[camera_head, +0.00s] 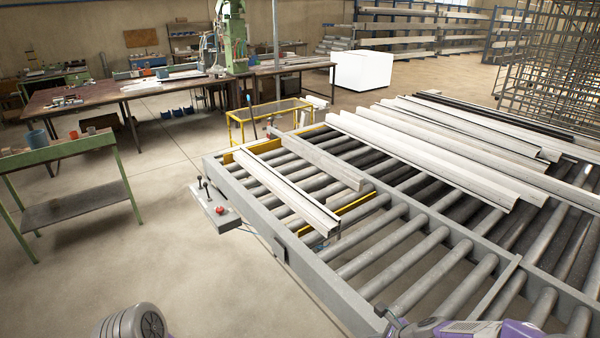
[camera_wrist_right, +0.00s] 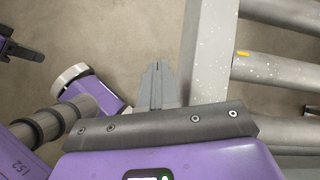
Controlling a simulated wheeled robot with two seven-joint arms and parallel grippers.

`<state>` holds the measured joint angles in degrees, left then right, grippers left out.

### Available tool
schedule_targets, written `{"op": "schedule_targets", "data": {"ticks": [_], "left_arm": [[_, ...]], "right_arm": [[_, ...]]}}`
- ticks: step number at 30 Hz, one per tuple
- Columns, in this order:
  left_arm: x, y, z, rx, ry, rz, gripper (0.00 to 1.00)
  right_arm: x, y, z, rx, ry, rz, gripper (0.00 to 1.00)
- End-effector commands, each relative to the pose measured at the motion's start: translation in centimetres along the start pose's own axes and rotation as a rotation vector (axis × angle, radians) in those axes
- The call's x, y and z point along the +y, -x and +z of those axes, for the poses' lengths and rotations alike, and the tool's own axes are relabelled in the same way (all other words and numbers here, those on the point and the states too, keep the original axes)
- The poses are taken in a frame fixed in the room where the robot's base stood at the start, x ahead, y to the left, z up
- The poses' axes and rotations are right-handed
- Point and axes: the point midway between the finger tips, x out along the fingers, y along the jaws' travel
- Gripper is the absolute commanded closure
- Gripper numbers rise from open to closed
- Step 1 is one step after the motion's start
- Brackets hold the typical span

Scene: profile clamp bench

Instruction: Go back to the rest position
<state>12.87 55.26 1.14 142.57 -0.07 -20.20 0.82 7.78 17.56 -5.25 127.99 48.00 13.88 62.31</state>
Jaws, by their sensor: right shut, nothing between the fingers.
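My right gripper (camera_wrist_right: 157,68) is shut and empty. In the right wrist view its two grey fingers lie together over the bare concrete floor, just left of the roller bench's frame (camera_wrist_right: 209,60). In the head view only part of my purple right arm shows at the lower right, over the near edge of the bench; its fingers are not clear there. A dark piece at the left edge of the right wrist view looks like part of my left gripper (camera_wrist_right: 20,46); its fingers are cut off. A grey round part of my left arm shows at the bottom left of the head view.
The roller bench (camera_head: 330,290) fills the right side. Two profiles (camera_head: 285,190) (camera_head: 320,163) lie on its near part, and several longer ones (camera_head: 420,160) lie further back. A control box (camera_head: 215,212) juts from its left side. A green-legged table (camera_head: 60,150) stands left; floor between is clear.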

Motion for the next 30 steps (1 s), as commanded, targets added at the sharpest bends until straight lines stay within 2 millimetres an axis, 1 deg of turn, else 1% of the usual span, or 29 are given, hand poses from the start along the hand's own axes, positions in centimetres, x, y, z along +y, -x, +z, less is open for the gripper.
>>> {"op": "schedule_targets", "data": {"ticks": [1, 5, 8, 9, 11, 12, 14, 15, 18, 21, 24, 30], "left_arm": [[-0.2, -0.7, 0.0, -0.001, 0.0, 0.0, 1.0], [-0.7, -1.9, 0.0, -0.003, 0.0, 0.0, 1.0], [-1.2, -3.2, 0.0, -0.004, 0.0, 0.0, 1.0], [-1.5, -3.9, 0.0, -0.003, 0.0, 0.0, 1.0], [-1.9, -5.0, -0.1, -0.003, 0.0, 0.0, 1.0], [-2.1, -5.7, -0.1, -0.003, 0.0, 0.0, 1.0], [-2.5, -6.5, -0.2, -0.003, 0.0, 0.0, 1.0], [-2.6, -7.0, -0.2, -0.003, 0.0, 0.0, 1.0], [-3.0, -7.9, -0.2, -0.003, 0.0, 0.0, 1.0], [-3.1, -8.3, -0.2, -0.003, 0.0, 0.0, 1.0], [-3.2, -8.4, -0.2, -0.003, 0.0, 0.0, 1.0], [-3.1, -8.3, -0.2, -0.003, 0.0, 0.0, 1.0]], "right_arm": [[1.1, -1.7, -1.4, 0.03, 0.066, 0.025, 1.0], [4.0, -5.4, -4.9, 0.107, 0.302, 0.093, 1.0], [7.4, -9.1, -8.4, 0.156, 0.56, 0.179, 1.0], [9.2, -10.8, -10.1, 0.166, 0.693, 0.225, 1.0], [12.1, -13.4, -12.4, 0.161, 0.916, 0.297, 1.0], [14.1, -14.8, -13.8, 0.142, 1.063, 0.342, 1.0], [16.8, -16.7, -15.3, 0.098, 1.265, 0.395, 1.0], [18.4, -17.6, -16.1, 0.062, 1.384, 0.421, 1.0], [21.8, -19.3, -17.2, -0.033, 1.618, 0.459, 1.0], [23.8, -20.1, -17.6, -0.103, 1.759, 0.467, 1.0], [24.6, -20.3, -17.7, -0.137, 1.824, 0.465, 1.0], [24.7, -20.2, -17.6, -0.142, 1.834, 0.464, 1.0]]}}
